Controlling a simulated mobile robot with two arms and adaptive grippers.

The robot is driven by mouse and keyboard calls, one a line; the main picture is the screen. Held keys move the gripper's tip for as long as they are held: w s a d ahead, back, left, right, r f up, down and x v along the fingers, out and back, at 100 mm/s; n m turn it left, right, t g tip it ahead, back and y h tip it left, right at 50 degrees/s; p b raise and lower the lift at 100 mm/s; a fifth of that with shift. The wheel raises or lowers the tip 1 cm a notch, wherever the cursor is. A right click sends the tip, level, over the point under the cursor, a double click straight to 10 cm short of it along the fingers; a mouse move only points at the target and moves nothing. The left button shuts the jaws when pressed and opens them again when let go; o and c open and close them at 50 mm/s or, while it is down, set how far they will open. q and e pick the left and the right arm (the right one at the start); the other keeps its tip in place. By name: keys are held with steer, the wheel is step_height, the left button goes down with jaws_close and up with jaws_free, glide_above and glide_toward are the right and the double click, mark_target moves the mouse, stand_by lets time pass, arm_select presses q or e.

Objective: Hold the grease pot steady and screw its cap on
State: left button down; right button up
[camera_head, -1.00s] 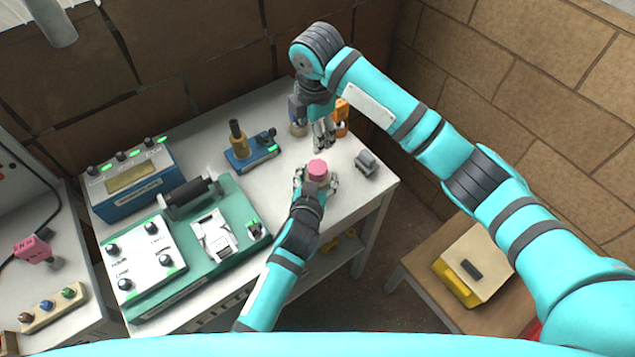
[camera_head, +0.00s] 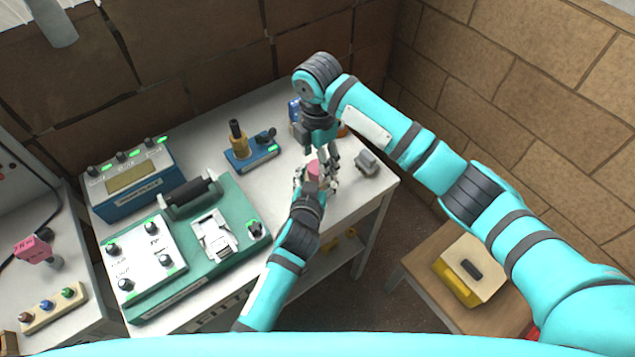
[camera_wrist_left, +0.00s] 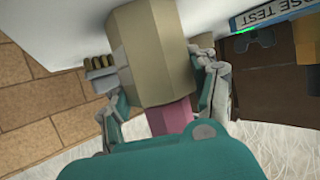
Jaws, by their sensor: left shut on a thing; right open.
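My left gripper (camera_head: 314,182) is shut around the pot, with a finger on either side in the left wrist view. The pink part (camera_head: 313,168) shows in the head view above the left gripper. My right gripper (camera_head: 325,160) points down at the pink part, fingers open and close around it. I cannot tell whether they touch it. The join between pink part and pot is not clear.
A small grey block (camera_head: 367,163) lies just right of the grippers. A blue device with a brass post (camera_head: 238,143) and a green machine (camera_head: 190,250) stand to the left. Orange and blue items are partly hidden behind the right gripper. The table's right edge is close.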

mark_target(317, 167)
steer(key=shift+f, duration=1.45)
steer(key=c, duration=1.2)
steer(key=m, duration=0.5)
steer(key=shift+m, duration=0.3)
steer(key=shift+c, duration=0.3)
steer(key=m, duration=0.4)
steer(key=shift+m, duration=0.3)
steer(key=o, duration=1.3)
